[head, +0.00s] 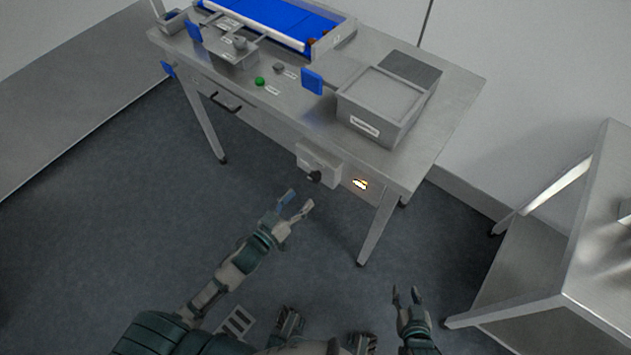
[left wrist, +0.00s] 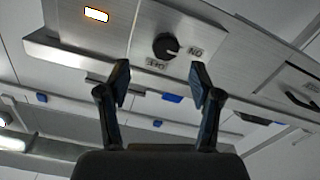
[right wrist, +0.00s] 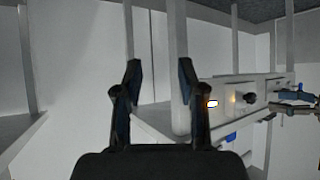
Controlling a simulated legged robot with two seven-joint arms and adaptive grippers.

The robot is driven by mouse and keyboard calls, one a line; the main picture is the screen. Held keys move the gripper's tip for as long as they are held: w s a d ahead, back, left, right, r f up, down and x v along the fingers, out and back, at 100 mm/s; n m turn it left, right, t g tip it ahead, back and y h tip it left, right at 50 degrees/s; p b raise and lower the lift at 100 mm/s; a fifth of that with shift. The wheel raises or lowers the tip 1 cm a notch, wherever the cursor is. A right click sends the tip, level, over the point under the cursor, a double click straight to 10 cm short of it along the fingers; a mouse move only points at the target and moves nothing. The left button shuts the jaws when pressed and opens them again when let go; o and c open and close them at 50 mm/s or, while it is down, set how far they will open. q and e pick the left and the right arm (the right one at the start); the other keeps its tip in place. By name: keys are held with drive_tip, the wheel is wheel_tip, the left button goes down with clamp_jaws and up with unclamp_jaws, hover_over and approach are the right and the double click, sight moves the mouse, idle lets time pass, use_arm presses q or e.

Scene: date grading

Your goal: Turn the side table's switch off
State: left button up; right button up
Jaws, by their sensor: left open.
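The switch is a black rotary knob (head: 314,176) on a grey box (head: 327,170) under the front edge of the steel side table (head: 395,165). In the left wrist view the knob (left wrist: 165,46) shows upside down, with ON and OFF labels beside it; its narrow end seems to lean toward ON. My left gripper (head: 299,202) is open and empty, in front of and below the knob, apart from it. In the right wrist view the knob (right wrist: 249,98) is small and distant. My right gripper (head: 406,292) is open and empty, low and away from the table.
A lit amber-edged panel (head: 360,184) is right of the switch box. A drawer handle (head: 225,101) is to the left. On top are a grey bin (head: 372,125), a green button (head: 260,81) and a blue belt (head: 270,18). Another steel table (head: 600,240) stands at right. The floor between is clear.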

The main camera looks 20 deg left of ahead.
sight(312, 181)
use_arm(q)
drive_tip(key=w, duration=0.4)
drive_tip(key=w+b, duration=0.1)
drive_tip(key=w, duration=0.2)
drive_tip(key=shift+d+f, duration=0.25)
drive_tip(key=shift+d, duration=0.15)
drive_tip(key=shift+w+d, duration=0.1)
drive_tip(key=shift+w, duration=0.1)
drive_tip(key=shift+d+r, duration=0.15)
drive_tip(key=shift+d, duration=0.55)
drive_tip(key=c, duration=0.6)
drive_tip(key=shift+a, duration=0.2)
drive_tip(key=c, duration=0.4)
drive_tip(key=shift+w+a, duration=0.1)
drive_tip(key=shift+a, duration=0.1)
drive_tip(key=shift+c, duration=0.7)
use_arm(e)
drive_tip(key=w+a+r+t, duration=0.2)
drive_tip(key=shift+w+r+y, duration=0.25)
drive_tip(key=shift+w+y, duration=0.05)
drive_tip(key=shift+w, duration=0.05)
